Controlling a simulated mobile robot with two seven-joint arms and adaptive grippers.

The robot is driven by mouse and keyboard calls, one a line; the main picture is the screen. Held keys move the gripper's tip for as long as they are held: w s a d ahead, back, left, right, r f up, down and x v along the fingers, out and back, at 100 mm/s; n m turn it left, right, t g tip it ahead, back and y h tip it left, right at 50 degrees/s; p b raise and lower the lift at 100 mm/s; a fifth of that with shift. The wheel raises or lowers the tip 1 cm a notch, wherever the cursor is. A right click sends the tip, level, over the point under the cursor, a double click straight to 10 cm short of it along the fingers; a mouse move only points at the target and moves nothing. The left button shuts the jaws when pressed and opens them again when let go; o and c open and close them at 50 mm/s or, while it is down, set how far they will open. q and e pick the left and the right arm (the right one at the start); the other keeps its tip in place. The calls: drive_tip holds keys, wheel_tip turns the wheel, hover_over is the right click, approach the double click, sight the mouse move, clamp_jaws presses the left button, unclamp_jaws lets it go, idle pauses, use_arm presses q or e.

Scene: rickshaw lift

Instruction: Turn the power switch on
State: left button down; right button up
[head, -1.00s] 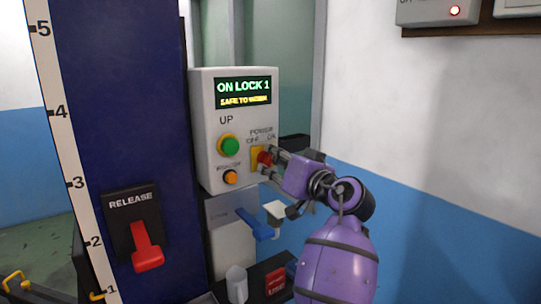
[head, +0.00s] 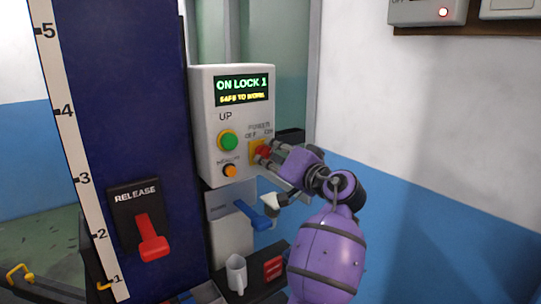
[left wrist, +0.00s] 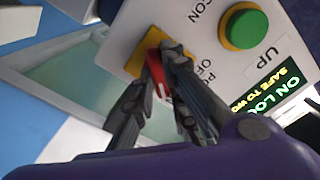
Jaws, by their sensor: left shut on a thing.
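The power switch is a red knob (head: 263,152) on a yellow plate (head: 253,153), low on the right of a white control box (head: 202,125). OFF is printed to the upper left of it and ON to the upper right. My left gripper (head: 265,154) is shut on the red knob, with its purple wrist to the right of the box. In the left wrist view the knob (left wrist: 155,68) shows between the dark fingers, which partly hide it. The knob's exact angle is hard to tell. My right gripper is in neither view.
The box has a green UP button (head: 228,141), an orange button (head: 230,171) and a screen (head: 242,90) reading "ON LOCK 1, SAFE TO WORK". A blue lever (head: 251,215) sits just below my gripper. A red RELEASE lever (head: 152,240) is on the blue column (head: 120,90).

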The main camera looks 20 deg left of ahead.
use_arm(q)
drive_tip(key=shift+r, duration=0.15)
drive_tip(key=c, duration=1.8)
unclamp_jaws()
drive_tip(key=shift+o, duration=0.2)
drive_tip(key=shift+d, duration=0.1)
drive_tip(key=v, duration=0.7)
drive_tip(key=shift+s, duration=0.2)
drive_tip(key=shift+d, duration=0.15)
